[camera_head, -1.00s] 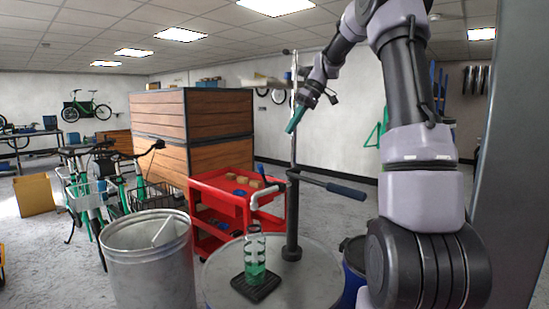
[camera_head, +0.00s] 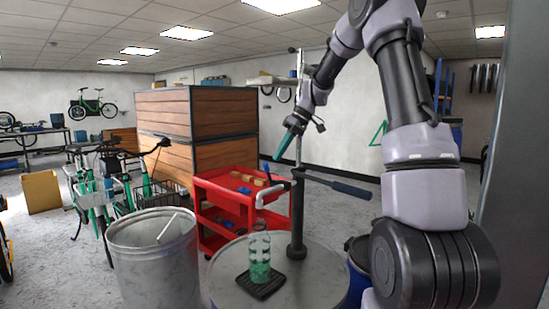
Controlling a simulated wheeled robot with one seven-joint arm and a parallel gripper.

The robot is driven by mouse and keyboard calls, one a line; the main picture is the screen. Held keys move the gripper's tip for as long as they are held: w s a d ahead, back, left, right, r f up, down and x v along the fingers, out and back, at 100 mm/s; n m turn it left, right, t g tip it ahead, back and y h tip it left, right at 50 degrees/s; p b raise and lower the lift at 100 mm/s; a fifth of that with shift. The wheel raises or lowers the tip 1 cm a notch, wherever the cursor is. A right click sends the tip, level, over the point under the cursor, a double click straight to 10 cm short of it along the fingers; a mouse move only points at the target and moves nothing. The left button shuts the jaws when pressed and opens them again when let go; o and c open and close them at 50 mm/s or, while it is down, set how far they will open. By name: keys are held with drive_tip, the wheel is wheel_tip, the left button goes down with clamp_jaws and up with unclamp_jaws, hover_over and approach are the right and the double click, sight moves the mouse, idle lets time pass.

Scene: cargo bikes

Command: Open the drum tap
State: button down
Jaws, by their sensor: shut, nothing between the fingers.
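The drum (camera_head: 225,283) is at the bottom centre, with a flat grey lid. A dark pump column (camera_head: 297,215) with a blue-ended lever (camera_head: 350,189) stands upright on it. My gripper (camera_head: 279,152), with green fingers, is shut and empty. It points down and left, above the spout and lever in the picture. Whether it touches the thin upright rod is unclear.
A red cart (camera_head: 225,200) with small items stands behind the drum. A metal bin (camera_head: 152,255) is on the left, with bikes (camera_head: 110,195) beyond it. Wooden crates (camera_head: 197,130) rise at the back. A blue drum (camera_head: 358,270) sits close on the right.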

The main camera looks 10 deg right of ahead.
drive_tip(key=shift+s+a, duration=0.55)
drive_tip(key=shift+a, duration=0.05)
drive_tip(key=shift+s+a+f, duration=0.35)
drive_tip(key=shift+a, duration=0.2)
drive_tip(key=shift+a, duration=0.1)
